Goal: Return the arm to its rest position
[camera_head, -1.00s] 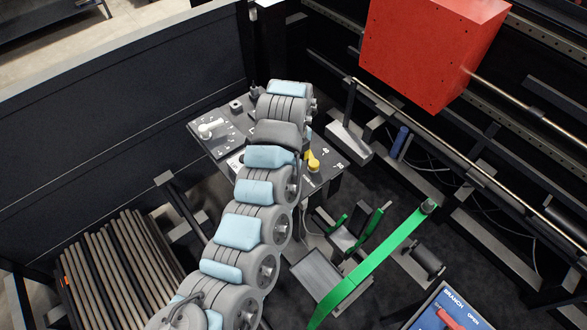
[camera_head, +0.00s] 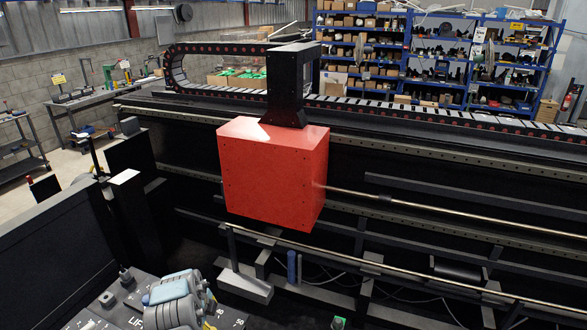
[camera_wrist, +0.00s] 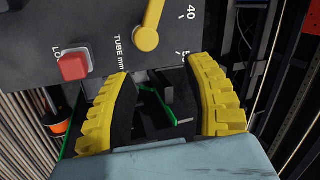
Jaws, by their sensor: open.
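My gripper (camera_wrist: 163,105) shows in the wrist view with two yellow ribbed fingers spread apart and nothing between them. It is just in front of the dark control panel (camera_wrist: 105,25), which carries a yellow lever (camera_wrist: 147,35) beside a "TUBE mm" scale and a red square button (camera_wrist: 73,66). The fingers look apart from the lever and the button. In the head view part of my arm (camera_head: 175,300) shows at the bottom left, over the panel (camera_head: 95,317).
A red box (camera_head: 270,175) hangs from a black bracket (camera_head: 287,95) on the rail, with a metal rod (camera_head: 410,203) running right. Tubes (camera_wrist: 25,120) stand at the left. Blue shelves (camera_head: 430,60) stand far back.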

